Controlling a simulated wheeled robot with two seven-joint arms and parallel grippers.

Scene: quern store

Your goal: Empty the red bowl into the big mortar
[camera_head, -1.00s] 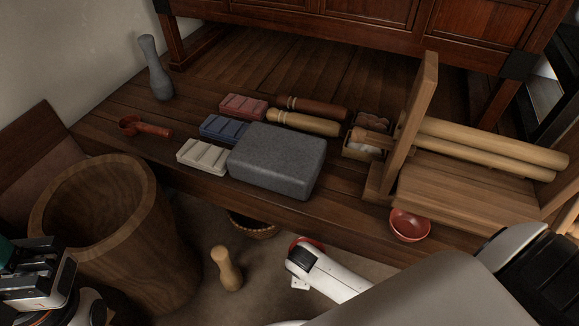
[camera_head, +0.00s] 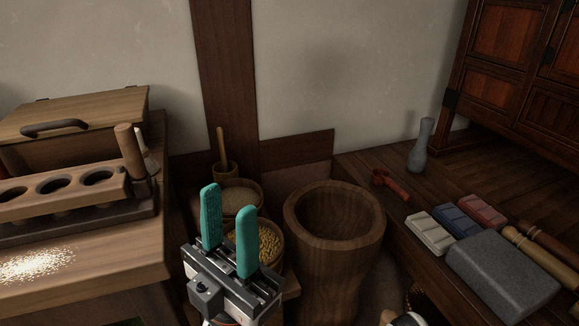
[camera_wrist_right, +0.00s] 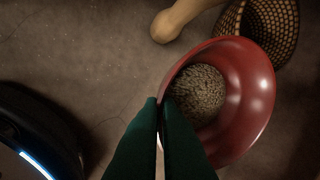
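The big mortar (camera_head: 336,262) is a tall hollow wooden block on the floor in the middle of the head view; the visible inside looks empty. The red bowl (camera_wrist_right: 258,98) shows in the right wrist view, with a heap of small pale grain (camera_wrist_right: 197,95) in it. My right gripper (camera_wrist_right: 163,103) has its teal fingers close together at the bowl's near rim, pinching it above the floor. In the head view the red bowl is out of sight. My left gripper (camera_head: 228,203) is open and empty, left of the mortar, in front of the grain tubs.
Tubs of pale grain (camera_head: 239,196) and yellow grain (camera_head: 270,246) stand left of the mortar. A wooden rack (camera_head: 60,188) sits on the left table. The right bench holds a red scoop (camera_head: 391,186), a grey pestle (camera_head: 420,147), coloured blocks and a grey stone (camera_head: 503,272).

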